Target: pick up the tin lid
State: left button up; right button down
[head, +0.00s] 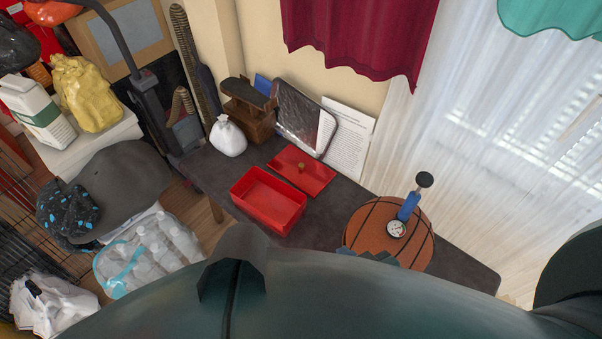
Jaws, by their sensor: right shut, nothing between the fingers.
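The tin lid (318,179) is a flat red panel with a small brass-coloured knob. It lies on the dark table, just behind and right of the open red tin (268,201). The tin is rectangular and looks empty. My right gripper (382,256) shows only as small dark tips beside the front of the basketball, to the right of the tin and apart from the lid. My own large dark teal arm parts hide the rest of it. It is shut and empty. My left gripper is not in view.
A basketball (365,228) with a blue pump and gauge (408,205) stands on the table (455,263) to the right. A white bag (228,137), a brown wooden object (248,112) and a dark tray (306,122) stand behind the tin. Bare table lies between lid and ball.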

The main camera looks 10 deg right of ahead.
aim_at(310, 176)
jog(key=i+j, duration=0.2)
jog(key=j, duration=0.15)
jog(key=i+j, duration=0.25)
jog(key=j, duration=0.15)
jog(key=i+j, duration=0.2)
jog(key=j, duration=0.15)
